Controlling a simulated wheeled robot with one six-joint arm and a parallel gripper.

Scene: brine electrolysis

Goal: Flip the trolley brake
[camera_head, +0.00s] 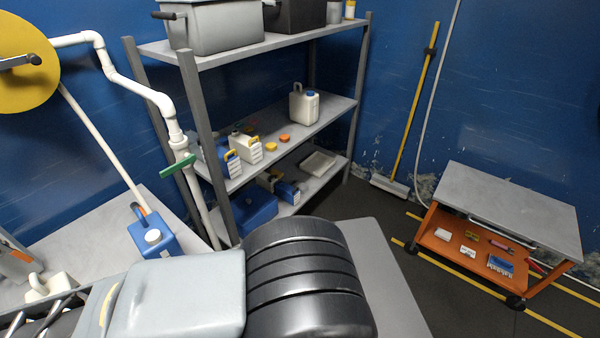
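The trolley (510,205) stands at the right of the head view, with a grey top and an orange frame and lower shelf. Dark castors show under it, one at the front corner (515,303). A small red part (537,267) shows near the right end of the lower shelf; I cannot tell whether it is the brake or which way it is set. My gripper is not in view. Only a thick grey and black part of my own body shows at the bottom, well left of the trolley.
The trolley's lower shelf holds small items, including a blue box (501,264). A yellow-handled broom (413,105) leans on the blue wall behind it. A grey rack (205,140) with containers stands at centre left. Dark floor with yellow lines lies clear before the trolley.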

